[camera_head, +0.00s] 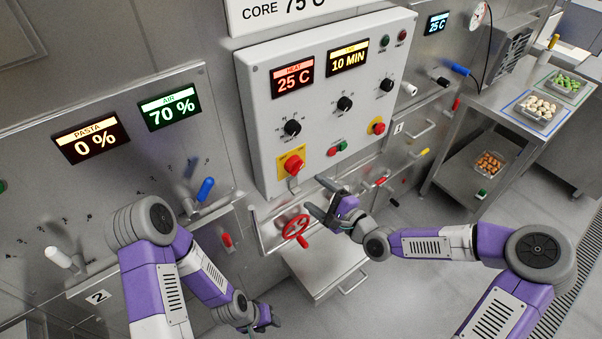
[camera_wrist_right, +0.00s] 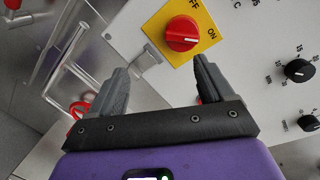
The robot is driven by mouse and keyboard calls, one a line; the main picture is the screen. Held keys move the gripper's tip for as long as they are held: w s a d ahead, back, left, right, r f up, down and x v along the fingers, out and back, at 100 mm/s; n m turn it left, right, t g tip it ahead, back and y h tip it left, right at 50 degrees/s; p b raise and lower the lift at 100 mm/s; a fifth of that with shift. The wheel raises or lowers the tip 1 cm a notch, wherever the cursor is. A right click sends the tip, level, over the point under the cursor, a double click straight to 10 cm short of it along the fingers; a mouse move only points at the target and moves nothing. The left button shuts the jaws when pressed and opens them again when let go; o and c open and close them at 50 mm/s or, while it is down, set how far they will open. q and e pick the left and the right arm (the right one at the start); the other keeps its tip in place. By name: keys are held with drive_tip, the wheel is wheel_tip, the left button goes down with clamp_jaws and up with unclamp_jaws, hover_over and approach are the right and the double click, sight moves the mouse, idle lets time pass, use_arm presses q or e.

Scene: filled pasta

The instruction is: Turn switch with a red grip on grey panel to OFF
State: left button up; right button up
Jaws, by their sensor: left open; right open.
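The switch with a red grip (camera_head: 293,165) sits on a yellow plate at the lower left of the grey panel (camera_head: 262,110). In the right wrist view the red grip (camera_wrist_right: 182,34) is round, with a pale line towards the ON label; OFF is partly cut off at the top edge. My right gripper (camera_head: 319,196) is open and empty, below and right of the switch, apart from it. In its wrist view the open fingers (camera_wrist_right: 162,67) point towards the yellow plate. My left gripper (camera_head: 268,318) is open and low at the bottom centre, away from the panel.
A second red knob (camera_head: 378,127) on yellow is at the panel's lower right. Black dials (camera_head: 344,103) and red and green buttons are near. A red handwheel (camera_head: 296,228) is below the panel, close to my right gripper. A steel table (camera_head: 500,105) with food trays stands right.

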sight(299, 169)
drive_tip(key=shift+m+t, duration=0.3)
drive_tip(key=shift+t, duration=0.2)
drive_tip(key=w+a+r, duration=0.1)
drive_tip(key=w, duration=0.1)
drive_tip(key=w+a+r, duration=0.1)
drive_tip(key=w+a, duration=0.1)
drive_tip(key=w+a+r+b, duration=0.1)
drive_tip(key=w, duration=0.1)
drive_tip(key=shift+w+a, duration=0.1)
drive_tip(key=shift+a, duration=0.25)
drive_tip(key=c, duration=1)
drive_tip(key=shift+c, duration=0.2)
